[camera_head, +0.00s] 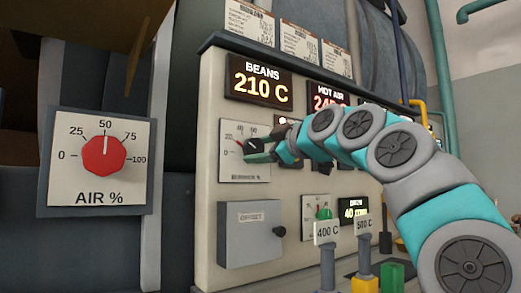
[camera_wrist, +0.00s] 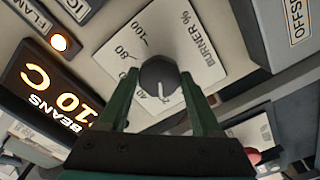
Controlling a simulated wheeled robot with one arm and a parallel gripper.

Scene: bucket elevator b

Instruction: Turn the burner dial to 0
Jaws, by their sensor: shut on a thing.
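The burner dial's white scale plate (camera_head: 233,166) is on the panel below the BEANS display, partly covered by my gripper in the head view. In the wrist view, the round black burner dial (camera_wrist: 158,77) sits on its "BURNER %" plate (camera_wrist: 180,30). My gripper (camera_wrist: 160,74) has its green fingers shut on either side of the dial. The dial's white pointer line points down the wrist picture, toward the low numbers near 20. The 100 and 80 marks are clear; the 0 mark is hidden or unclear.
A red AIR % dial (camera_head: 103,155) is at left, pointing near 50. Below the burner plate is a grey OFFSET box (camera_head: 250,234). The BEANS display (camera_head: 259,79) reads 210 C.

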